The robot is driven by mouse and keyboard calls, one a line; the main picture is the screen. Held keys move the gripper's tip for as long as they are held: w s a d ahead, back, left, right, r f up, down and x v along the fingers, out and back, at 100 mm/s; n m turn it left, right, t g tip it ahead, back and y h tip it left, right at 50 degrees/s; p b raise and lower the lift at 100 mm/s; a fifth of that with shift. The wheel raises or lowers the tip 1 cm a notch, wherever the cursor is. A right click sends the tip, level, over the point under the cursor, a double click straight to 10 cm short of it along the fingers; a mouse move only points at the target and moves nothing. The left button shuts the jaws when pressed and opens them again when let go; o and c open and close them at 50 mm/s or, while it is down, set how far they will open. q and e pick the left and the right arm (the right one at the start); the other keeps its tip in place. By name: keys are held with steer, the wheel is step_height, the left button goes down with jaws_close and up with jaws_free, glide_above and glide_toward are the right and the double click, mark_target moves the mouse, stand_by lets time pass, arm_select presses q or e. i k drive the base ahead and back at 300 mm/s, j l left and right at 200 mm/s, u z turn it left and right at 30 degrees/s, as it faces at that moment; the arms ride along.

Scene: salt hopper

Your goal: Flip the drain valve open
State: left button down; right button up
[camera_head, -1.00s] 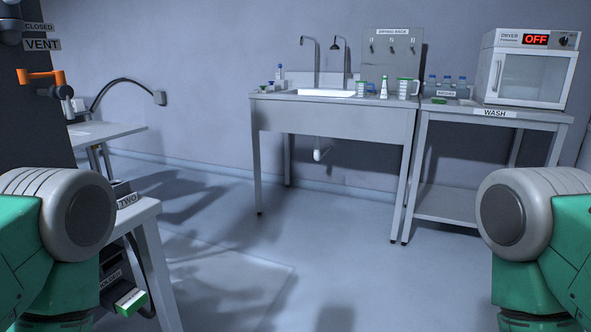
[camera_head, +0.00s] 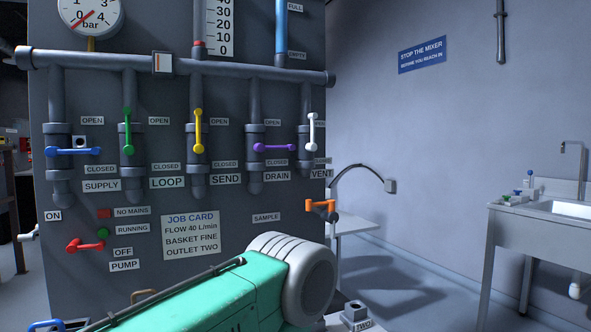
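The drain valve has a purple handle (camera_head: 273,147) that lies horizontal on a grey valve body on the panel. The DRAIN label (camera_head: 277,175) is below it, with a CLOSED tag (camera_head: 276,162) near the handle and an OPEN tag (camera_head: 271,121) higher up. A green and grey part of one of my arms crosses the bottom of the view, below the valve row and apart from the handle. Neither of my grippers is in view.
The supply valve's blue handle (camera_head: 73,151) is horizontal. The green (camera_head: 127,131), yellow (camera_head: 198,131) and white (camera_head: 313,131) handles beside it are vertical. An orange handle (camera_head: 321,207) sits at the panel's right edge. A sink (camera_head: 570,208) stands far right, with open floor before it.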

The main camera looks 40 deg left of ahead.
mark_target(259, 147)
steer(key=u, duration=1.25)
steer(key=l, duration=0.1)
